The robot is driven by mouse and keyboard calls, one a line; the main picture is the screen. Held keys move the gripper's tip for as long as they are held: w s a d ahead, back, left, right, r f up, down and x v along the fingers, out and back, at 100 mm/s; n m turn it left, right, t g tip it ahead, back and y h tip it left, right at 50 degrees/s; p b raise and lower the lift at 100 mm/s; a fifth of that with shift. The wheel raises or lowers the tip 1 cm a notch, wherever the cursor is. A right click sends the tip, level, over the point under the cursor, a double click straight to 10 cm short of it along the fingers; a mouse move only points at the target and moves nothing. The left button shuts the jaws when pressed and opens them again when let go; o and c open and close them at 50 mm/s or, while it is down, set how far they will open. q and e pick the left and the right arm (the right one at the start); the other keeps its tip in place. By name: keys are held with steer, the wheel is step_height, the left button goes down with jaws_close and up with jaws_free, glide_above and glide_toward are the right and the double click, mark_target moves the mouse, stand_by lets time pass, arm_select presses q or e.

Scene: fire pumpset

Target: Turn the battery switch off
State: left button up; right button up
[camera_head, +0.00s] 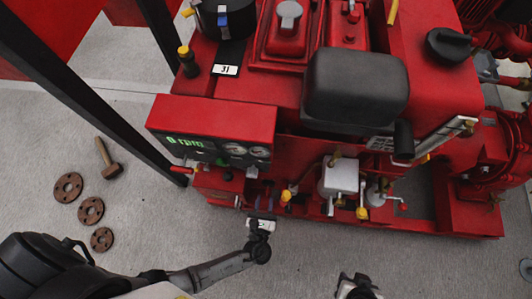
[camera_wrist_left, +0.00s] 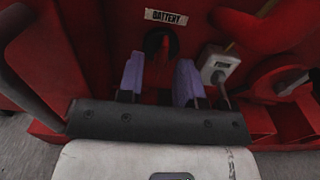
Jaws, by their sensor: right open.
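The battery switch (camera_wrist_left: 160,43) is a dark round fitting on a red panel, seen in the left wrist view just below a "BATTERY" label (camera_wrist_left: 166,17). A red part shows at its middle; its setting is hard to read. My left gripper (camera_wrist_left: 160,76) is open, with two purple finger pads standing apart below and on either side of the switch. Nothing is visible between the pads. In the head view, my left gripper (camera_head: 263,204) is at the front of the red pumpset; the switch cannot be made out there. My right gripper (camera_head: 356,284) is open and empty at the bottom edge, away from the machine.
The control panel (camera_head: 212,142) reading "0 rpm" overhangs left of my left gripper. Brown flanges (camera_head: 90,211) and a hammer (camera_head: 108,160) lie on the floor. A black post (camera_head: 95,105) stands at left.

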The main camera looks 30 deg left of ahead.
mark_target(267, 194)
arm_select(q)
steer(key=x, duration=0.2)
steer(key=shift+w+d+b, duration=0.1)
steer(key=shift+w+b, duration=0.25)
steer(key=shift+w, duration=0.3)
steer(key=shift+c, duration=0.5)
jaws_close()
